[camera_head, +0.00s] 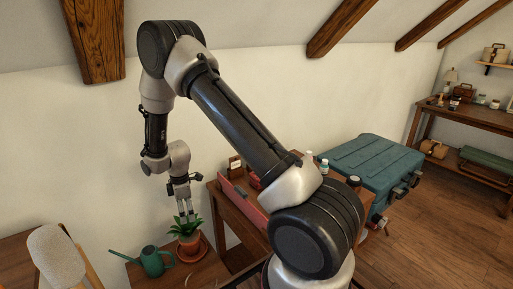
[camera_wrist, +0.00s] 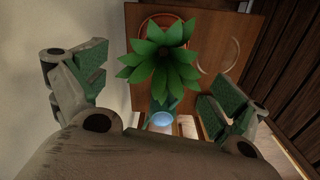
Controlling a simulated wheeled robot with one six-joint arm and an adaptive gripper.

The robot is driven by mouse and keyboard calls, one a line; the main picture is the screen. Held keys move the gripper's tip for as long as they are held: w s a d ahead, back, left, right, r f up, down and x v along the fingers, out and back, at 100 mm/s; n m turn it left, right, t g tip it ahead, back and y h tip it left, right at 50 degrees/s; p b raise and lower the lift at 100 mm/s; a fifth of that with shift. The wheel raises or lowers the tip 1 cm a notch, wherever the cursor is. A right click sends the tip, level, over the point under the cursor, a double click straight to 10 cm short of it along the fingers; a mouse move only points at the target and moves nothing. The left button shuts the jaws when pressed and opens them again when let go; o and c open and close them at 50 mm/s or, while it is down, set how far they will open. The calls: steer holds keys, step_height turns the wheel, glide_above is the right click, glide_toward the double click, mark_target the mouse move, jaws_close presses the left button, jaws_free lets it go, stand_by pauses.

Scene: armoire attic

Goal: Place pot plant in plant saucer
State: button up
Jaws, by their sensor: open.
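The pot plant (camera_head: 188,239) is a spiky green plant in a terracotta pot on a small wooden table at the lower left. In the wrist view its leaves (camera_wrist: 162,62) spread below my gripper and hide most of the pot. A reddish-brown plant saucer (camera_head: 204,250) shows beside and below the pot; I cannot tell whether the pot rests in it. My gripper (camera_head: 187,213) points down just above the plant. In the wrist view its fingers (camera_wrist: 153,88) are wide apart, one on each side of the leaves, with nothing held.
A green watering can (camera_head: 152,261) stands close to the left of the pot. A beige chair (camera_head: 57,256) is further left. A wooden desk (camera_head: 232,204) with a red box (camera_head: 243,209) stands to the right, and a teal trunk (camera_head: 371,165) beyond. The wall is close behind.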

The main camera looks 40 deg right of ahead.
steer(key=s+d+r+m+t, duration=0.1)
steer(key=s+d+r+m, duration=0.15)
steer(key=r, duration=0.65)
steer(key=s+d+r+m, duration=0.2)
steer(key=s+d+r, duration=0.1)
steer(key=r, duration=0.7)
steer(key=s+d+r+m+t, duration=0.1)
steer(key=s+d+r+m, duration=0.15)
steer(key=r, duration=0.65)
steer(key=s+d+r+m, duration=0.2)
steer(key=s+r, duration=0.1)
steer(key=s, duration=0.5)
steer(key=s+d+r+m+t, duration=0.1)
steer(key=s+d+r+m, duration=0.1)
steer(key=s, duration=0.6)
steer(key=s+d+r+m+t, duration=0.1)
steer(key=s+d+r+m, duration=0.1)
steer(key=s+r+m, duration=0.2)
steer(key=s+r, duration=0.2)
steer(key=s, duration=0.2)
steer(key=shift+s, duration=0.3)
